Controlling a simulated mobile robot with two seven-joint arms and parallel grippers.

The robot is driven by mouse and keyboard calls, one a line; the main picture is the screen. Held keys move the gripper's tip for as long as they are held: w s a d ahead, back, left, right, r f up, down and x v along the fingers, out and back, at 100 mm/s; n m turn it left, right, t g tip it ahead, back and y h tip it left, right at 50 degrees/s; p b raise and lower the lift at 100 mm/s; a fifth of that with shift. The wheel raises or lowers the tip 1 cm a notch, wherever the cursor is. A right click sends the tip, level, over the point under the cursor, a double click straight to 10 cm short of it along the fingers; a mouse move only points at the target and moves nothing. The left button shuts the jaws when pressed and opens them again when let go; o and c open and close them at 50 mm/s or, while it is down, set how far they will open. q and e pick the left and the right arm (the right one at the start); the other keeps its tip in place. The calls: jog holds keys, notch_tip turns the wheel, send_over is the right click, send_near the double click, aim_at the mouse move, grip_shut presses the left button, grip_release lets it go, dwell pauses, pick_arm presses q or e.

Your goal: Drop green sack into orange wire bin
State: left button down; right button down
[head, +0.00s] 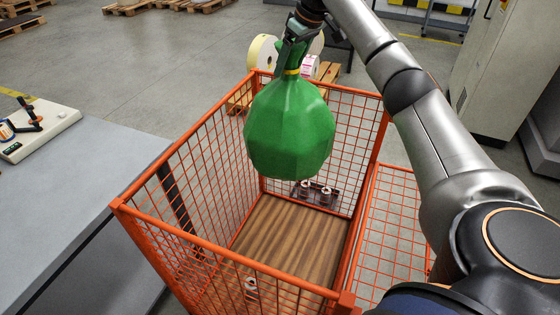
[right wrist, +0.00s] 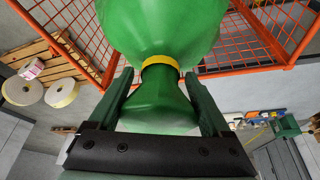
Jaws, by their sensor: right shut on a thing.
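The green sack (head: 289,128) has a yellow tie round its neck and hangs upright from my right gripper (head: 298,32). In the head view it appears over the opening of the orange wire bin (head: 200,178), overlapping the bin's back part. The right gripper is shut on the sack's neck, above the yellow tie. In the right wrist view the sack's neck (right wrist: 158,100) sits between the two fingers, and part of the bin's orange mesh (right wrist: 75,45) shows behind. The bin has a wooden floor. My left gripper is not in view.
A grey table (head: 85,205) stands left of the bin, with a small white device (head: 45,130) on it. Label rolls (head: 262,52) and a pallet stand behind the bin. A grey cabinet (head: 510,65) is at the back right. Open floor lies at the back left.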

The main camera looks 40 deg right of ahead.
jog(key=shift+f, duration=0.25)
jog(key=shift+c, duration=0.2)
grip_release()
jog(key=shift+o, duration=0.2)
jog(key=shift+f, duration=0.15)
jog(key=v, duration=1.1)
jog(key=shift+a+r, duration=0.1)
jog(key=shift+r, duration=0.1)
jog(key=shift+v, duration=0.75)
jog(key=shift+f, duration=0.1)
